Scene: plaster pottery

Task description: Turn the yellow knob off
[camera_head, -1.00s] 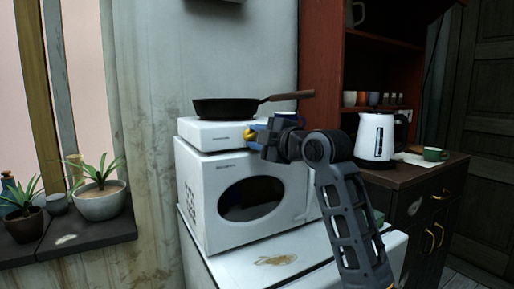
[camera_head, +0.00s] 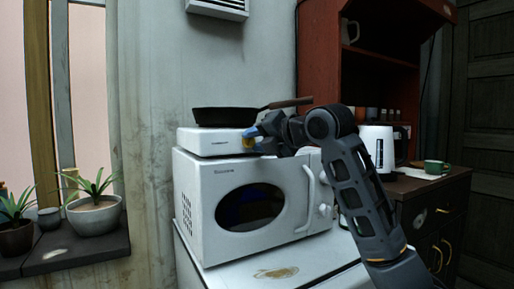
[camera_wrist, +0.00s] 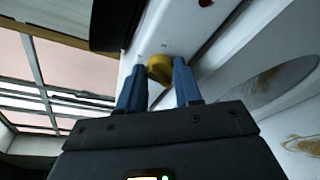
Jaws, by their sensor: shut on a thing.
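The yellow knob (camera_head: 248,142) is on the front right of a small white hot plate (camera_head: 208,143). In the wrist view the yellow knob (camera_wrist: 159,68) shows between the tips of my two blue fingers. My gripper (camera_head: 252,136) reaches it from the right, and in the wrist view my gripper (camera_wrist: 160,82) is shut on the knob, one finger on each side. The fingers hide part of the knob, and I cannot tell its setting.
A black pan (camera_head: 225,117) stands on the hot plate, its handle pointing right above my arm. The hot plate rests on a white microwave (camera_head: 190,215). A white kettle (camera_head: 374,148) and a green cup (camera_head: 433,167) stand on the cabinet at right.

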